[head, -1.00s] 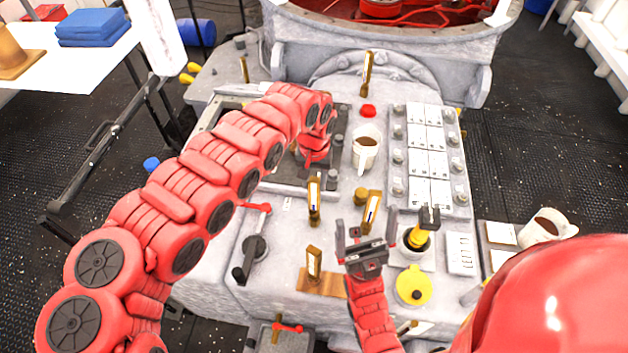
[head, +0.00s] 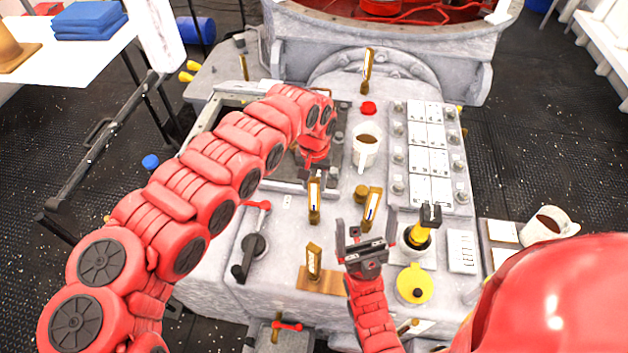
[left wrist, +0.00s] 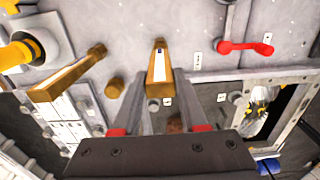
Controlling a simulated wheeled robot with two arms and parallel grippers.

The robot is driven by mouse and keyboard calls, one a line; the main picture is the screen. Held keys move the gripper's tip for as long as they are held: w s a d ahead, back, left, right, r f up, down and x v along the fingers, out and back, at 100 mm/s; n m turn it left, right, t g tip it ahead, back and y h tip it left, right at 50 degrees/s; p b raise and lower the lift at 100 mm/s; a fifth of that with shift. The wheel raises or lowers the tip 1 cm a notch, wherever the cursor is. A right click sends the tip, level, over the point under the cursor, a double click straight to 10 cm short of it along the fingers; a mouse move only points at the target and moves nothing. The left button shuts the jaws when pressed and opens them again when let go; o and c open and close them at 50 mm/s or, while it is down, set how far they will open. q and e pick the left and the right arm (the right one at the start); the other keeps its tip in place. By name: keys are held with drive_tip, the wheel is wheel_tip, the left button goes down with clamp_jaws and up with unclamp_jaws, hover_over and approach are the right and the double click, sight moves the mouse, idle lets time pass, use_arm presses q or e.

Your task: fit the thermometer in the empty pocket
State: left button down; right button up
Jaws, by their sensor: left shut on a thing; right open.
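A brass-coloured thermometer (head: 314,200) with a white scale stands near the middle of the grey console; it also shows in the left wrist view (left wrist: 160,68). My left gripper (left wrist: 165,90) is shut on its end in the wrist view; in the head view my arm mostly hides those fingers. Similar brass pieces stand to its right (head: 372,209), in front (head: 314,260) on a brown plate (head: 322,281), and at the back (head: 367,70). My right gripper (head: 366,235) is open and empty over the console's front. I cannot tell which spot is the empty pocket.
A red-handled lever (head: 258,206) is on the left, a switch panel (head: 428,150) on the right. Another mug (head: 548,224) sits far right.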

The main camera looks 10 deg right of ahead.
use_arm(q)
drive_tip(key=shift+f, duration=0.3)
drive_tip(key=shift+c, duration=1.8)
unclamp_jaws()
drive_tip(key=shift+r, duration=0.1)
drive_tip(key=shift+w+r+b, duration=0.1)
drive_tip(key=shift+r+b, duration=0.2)
wheel_tip(320, 180, up, 17)
drive_tip(key=b, duration=0.4)
drive_tip(key=shift+f, duration=0.2)
